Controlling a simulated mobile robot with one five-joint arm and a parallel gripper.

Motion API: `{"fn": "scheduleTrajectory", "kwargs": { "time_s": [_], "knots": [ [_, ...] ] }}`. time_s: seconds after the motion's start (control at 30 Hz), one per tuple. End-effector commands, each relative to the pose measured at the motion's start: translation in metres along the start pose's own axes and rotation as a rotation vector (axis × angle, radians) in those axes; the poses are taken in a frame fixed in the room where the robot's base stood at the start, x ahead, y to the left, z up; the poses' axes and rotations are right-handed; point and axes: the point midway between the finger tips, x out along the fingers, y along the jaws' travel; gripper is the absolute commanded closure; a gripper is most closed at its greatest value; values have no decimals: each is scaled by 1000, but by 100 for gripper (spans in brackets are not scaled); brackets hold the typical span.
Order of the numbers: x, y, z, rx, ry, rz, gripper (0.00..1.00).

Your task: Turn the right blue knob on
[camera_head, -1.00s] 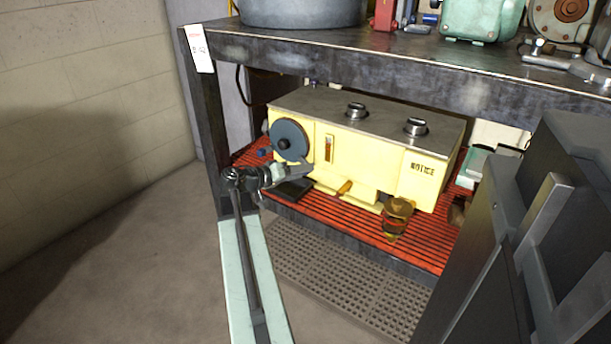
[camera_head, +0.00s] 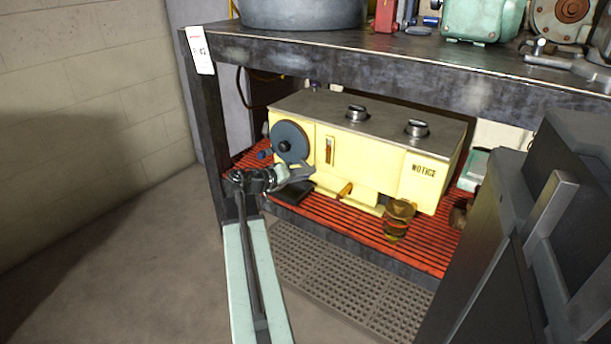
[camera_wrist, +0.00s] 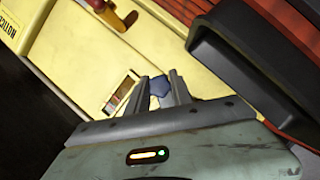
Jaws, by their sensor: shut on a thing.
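The yellow machine (camera_head: 350,165) stands on the red slatted shelf. A blue knob (camera_wrist: 158,86) shows on its yellow face in the wrist view, between the two fingers of my gripper (camera_wrist: 161,84). The fingers are shut on this knob. In the head view my gripper (camera_head: 300,175) is at the machine's lower front, below the grey disc (camera_head: 290,142), and hides the held knob. Another blue knob (camera_head: 263,154) shows at the machine's left end. I cannot tell how far the held knob is turned.
A black tray (camera_wrist: 240,85) lies close beside my gripper; it also shows below it in the head view (camera_head: 293,192). An amber jar (camera_head: 398,222) stands at the shelf's front. The bench top (camera_head: 330,45) overhangs the machine. Floor at the left is clear.

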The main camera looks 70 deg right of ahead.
Motion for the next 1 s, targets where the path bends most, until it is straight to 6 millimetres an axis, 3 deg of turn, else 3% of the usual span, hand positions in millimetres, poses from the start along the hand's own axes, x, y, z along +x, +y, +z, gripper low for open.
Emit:
{"fn": "scheduleTrajectory", "kwargs": {
  "time_s": [0.07,0.1,0.13,0.17,0.47,0.57,0.8,1.0],
  "knots": [
    [0,1,1,1,-3,1,100],
    [0,1,1,1,-3,1,62],
    [0,1,1,1,-3,1,54],
    [0,1,1,1,-3,1,52],
    [-1,1,1,1,-2,0,52],
    [-13,2,0,1,0,-1,52],
    [-61,2,0,1,0,-1,52],
    [-78,1,1,1,-2,0,52]
  ]
}}
